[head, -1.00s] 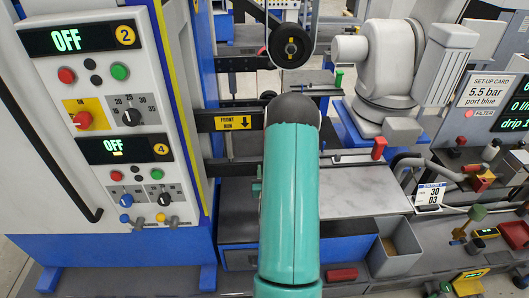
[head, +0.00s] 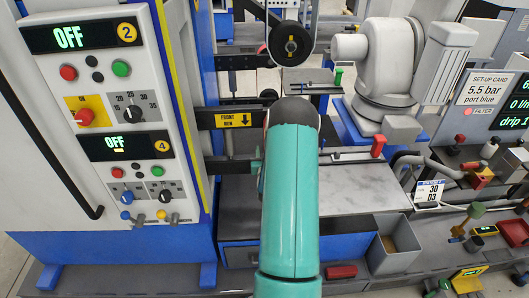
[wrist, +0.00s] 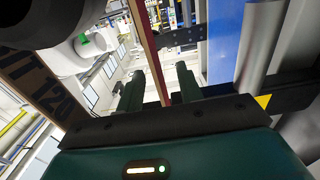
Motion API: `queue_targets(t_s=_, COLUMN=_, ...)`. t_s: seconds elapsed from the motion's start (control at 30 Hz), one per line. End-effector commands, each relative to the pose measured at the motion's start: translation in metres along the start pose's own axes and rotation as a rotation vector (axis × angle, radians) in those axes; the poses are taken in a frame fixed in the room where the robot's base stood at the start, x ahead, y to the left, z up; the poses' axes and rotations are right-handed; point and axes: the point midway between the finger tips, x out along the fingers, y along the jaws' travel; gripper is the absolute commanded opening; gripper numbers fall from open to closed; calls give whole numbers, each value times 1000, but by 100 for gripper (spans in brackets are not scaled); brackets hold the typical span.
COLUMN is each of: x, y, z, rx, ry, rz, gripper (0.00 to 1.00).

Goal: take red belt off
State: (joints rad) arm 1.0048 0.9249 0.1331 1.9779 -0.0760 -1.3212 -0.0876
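The red belt (wrist: 150,50) shows in the wrist view as a narrow red strip with a pale side, running down from the top edge between my gripper's fingers. My gripper (wrist: 158,92) has two dark green fingers standing apart on either side of the strip. The strip is nearer the right finger, with a gap to the left one. I cannot tell whether it touches the right finger. In the head view my teal arm hides the gripper, and I cannot make out the belt clearly there. A black pulley wheel (head: 290,44) stands above the arm's end.
A control panel (head: 110,110) with two OFF displays stands at left. A yellow FRONT RUN label (head: 233,120) is left of my arm. A grey motor-like unit (head: 390,70) and a grey slab (head: 365,190) lie right. In the wrist view, a grey cylinder (wrist: 258,45) is close on the right.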

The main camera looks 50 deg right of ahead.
Motion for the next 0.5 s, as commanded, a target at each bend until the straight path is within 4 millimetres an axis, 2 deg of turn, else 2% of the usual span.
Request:
queue_targets(t_s=0.17, x=0, y=0, z=0, rx=0, ry=0, rz=0, gripper=34)
queue_targets(t_s=0.5, x=0, y=0, z=0, rx=0, ry=0, rz=0, gripper=1)
